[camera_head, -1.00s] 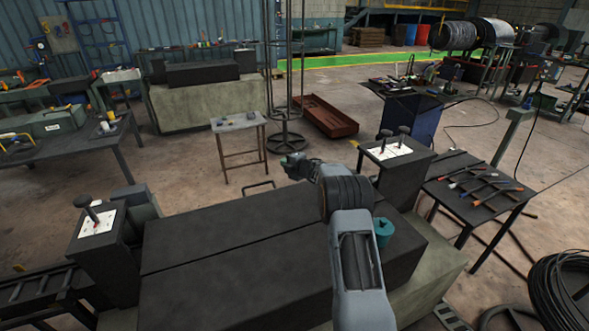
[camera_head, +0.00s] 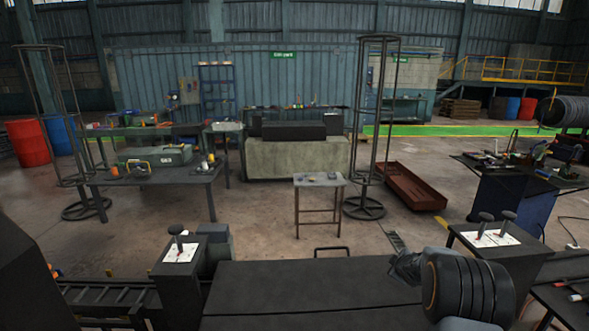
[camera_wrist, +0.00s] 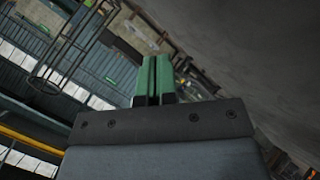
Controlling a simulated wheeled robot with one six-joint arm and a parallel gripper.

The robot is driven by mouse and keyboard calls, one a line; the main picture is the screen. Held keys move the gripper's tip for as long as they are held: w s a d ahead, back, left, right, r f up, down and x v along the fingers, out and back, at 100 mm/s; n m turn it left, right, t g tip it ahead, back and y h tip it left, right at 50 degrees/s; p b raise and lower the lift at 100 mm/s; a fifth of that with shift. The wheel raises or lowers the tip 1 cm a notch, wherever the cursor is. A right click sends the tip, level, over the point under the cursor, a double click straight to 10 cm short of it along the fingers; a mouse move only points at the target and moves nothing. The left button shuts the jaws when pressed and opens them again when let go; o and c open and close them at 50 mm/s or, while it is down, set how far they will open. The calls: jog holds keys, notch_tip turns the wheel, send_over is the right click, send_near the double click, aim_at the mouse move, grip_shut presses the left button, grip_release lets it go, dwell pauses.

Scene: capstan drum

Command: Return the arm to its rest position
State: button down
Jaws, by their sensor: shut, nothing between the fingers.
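My arm (camera_head: 470,285) rises at the lower right of the head view, in front of the right end of a long dark bench block (camera_head: 310,285). The fingers of my gripper are not clear in the head view. In the wrist view my gripper (camera_wrist: 153,62) shows two green fingers side by side, shut with nothing between them. The wrist view is tilted, with the blue wall and roof at left and a large grey surface close at right.
A lever pedestal (camera_head: 178,250) stands left of the block, and another with two levers (camera_head: 490,238) stands right, close behind my arm. A small table (camera_head: 320,182), a wire-frame column (camera_head: 375,130) and a rust-red tray (camera_head: 411,188) stand beyond. Open floor lies between.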

jog(key=s+a+r+m+g, duration=0.2)
jog(key=s+a, duration=0.4)
jog(key=s, duration=0.5)
jog(key=s+a+r+m+g+y, duration=0.1)
jog(key=s+a+r+m, duration=0.3)
jog(key=s, duration=0.8)
jog(key=s+a+r+m+g+y, duration=0.1)
jog(key=s+a+r+m+g, duration=0.2)
jog(key=s+a+r, duration=0.3)
jog(key=shift+s+a+r+m, duration=0.25)
jog(key=shift+s+a, duration=1.4)
jog(key=shift+s, duration=1.35)
